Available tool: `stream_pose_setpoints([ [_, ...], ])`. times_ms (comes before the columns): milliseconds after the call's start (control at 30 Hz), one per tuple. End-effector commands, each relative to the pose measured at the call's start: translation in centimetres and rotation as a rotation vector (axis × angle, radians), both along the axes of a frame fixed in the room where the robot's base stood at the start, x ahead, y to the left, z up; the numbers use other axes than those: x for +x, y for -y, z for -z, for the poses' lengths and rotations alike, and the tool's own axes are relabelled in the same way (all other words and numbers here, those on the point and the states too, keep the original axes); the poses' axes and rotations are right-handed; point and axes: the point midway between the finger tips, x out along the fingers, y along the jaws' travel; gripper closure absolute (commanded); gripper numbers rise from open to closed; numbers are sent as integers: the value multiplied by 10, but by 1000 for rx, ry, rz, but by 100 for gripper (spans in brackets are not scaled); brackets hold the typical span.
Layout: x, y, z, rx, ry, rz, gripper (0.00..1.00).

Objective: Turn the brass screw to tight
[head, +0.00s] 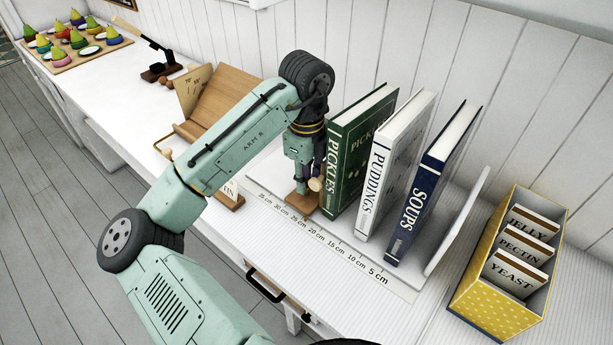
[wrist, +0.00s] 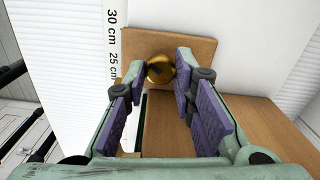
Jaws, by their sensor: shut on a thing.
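The brass screw (wrist: 160,69) has a round golden head with a dark slot. It stands out from a square wooden plate (wrist: 196,42) in the wrist view. My gripper (wrist: 160,72) has its purple-padded fingertips on either side of the screw head, shut on it. In the head view my gripper (head: 304,172) points down beside the green PICKLES book (head: 352,150). The screw cannot be made out in the head view behind the fingers. The slot looks slanted; how tight the screw is cannot be told.
A ruler strip (head: 335,252) runs along the white shelf. The PUDDINGS book (head: 392,165) and SOUPS book (head: 432,185) stand to the right. A yellow dotted box (head: 487,285) holds cards. A wooden stand (head: 226,100) is close on the left.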

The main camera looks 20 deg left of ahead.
Motion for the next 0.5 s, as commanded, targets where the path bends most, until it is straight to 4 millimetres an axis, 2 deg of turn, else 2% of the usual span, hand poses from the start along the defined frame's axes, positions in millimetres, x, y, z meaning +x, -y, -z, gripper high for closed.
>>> stream_pose_setpoints([
  [500, 0, 0, 0, -1, 2, 490, 100],
])
